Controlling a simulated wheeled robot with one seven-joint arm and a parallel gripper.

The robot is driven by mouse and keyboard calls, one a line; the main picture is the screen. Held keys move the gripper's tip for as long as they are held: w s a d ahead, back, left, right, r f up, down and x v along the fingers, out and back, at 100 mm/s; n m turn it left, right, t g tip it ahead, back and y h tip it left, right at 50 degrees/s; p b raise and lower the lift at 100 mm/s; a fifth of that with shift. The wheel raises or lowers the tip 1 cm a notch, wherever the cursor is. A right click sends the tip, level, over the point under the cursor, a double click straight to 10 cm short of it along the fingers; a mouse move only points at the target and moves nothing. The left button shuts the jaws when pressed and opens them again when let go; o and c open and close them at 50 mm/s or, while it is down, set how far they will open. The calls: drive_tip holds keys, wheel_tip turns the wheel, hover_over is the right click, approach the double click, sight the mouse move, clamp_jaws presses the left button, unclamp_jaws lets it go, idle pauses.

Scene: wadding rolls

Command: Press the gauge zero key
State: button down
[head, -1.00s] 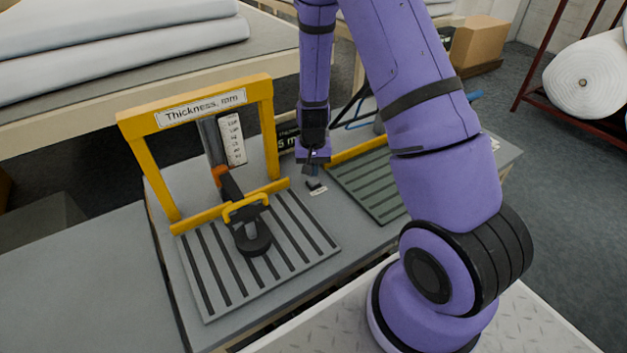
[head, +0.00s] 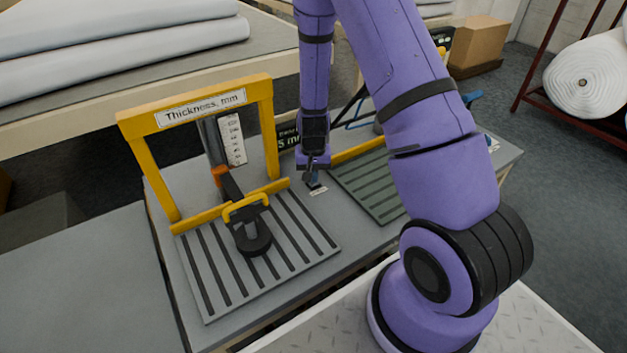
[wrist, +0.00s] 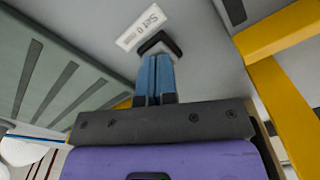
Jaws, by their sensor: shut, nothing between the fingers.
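The zero key (wrist: 174,43) is a small black piece on the grey bench top, beside a white label reading "Set 0" (wrist: 142,27). The label also shows in the head view (head: 319,191). My gripper (head: 313,181) is at the key, pointing down, with its blue fingers shut together and empty. In the wrist view the fingertips (wrist: 155,58) overlap the near part of the key and hide some of it. I cannot tell whether they touch it. The thickness gauge (head: 231,190) stands to the left, its black foot (head: 253,240) over the slotted plate.
The yellow gauge frame (head: 146,165) stands close left of my gripper. A green slotted plate (head: 368,185) with a yellow bar lies to the right. A dark display (head: 288,137) is behind, partly hidden. White rolls (head: 120,45) lie on a table at the back left.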

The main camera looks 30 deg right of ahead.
drive_tip(key=shift+f, duration=0.25)
drive_tip(key=shift+r, duration=1.45)
drive_tip(key=shift+r, duration=3)
